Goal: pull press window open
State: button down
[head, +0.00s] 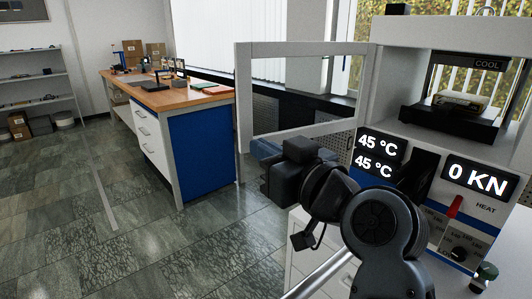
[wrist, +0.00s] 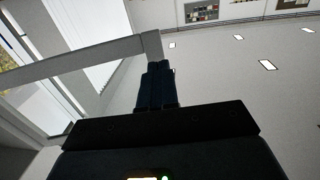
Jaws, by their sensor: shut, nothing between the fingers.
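The press window (head: 305,48) is a light grey frame that stands swung out to the left of the press (head: 445,32), so the press front is uncovered. My gripper (head: 264,149) is shut and empty, by the lower left corner of the window frame. In the wrist view, my dark blue fingers (wrist: 157,85) are together just below a corner of the frame (wrist: 80,60). I cannot tell whether they touch it. My arm hides part of the press's front panel.
The press panel shows 45 °C twice and 0 KN, with a red lever (head: 455,206) below. A wooden-topped workbench (head: 190,98) with blue sides stands behind the window to the left. A shelf (head: 35,90) is at the far left. The tiled floor (head: 130,240) is open at the left.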

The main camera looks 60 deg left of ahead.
jog(key=d+b, duration=0.1)
jog(key=d, duration=0.9)
jog(key=shift+d, duration=0.25)
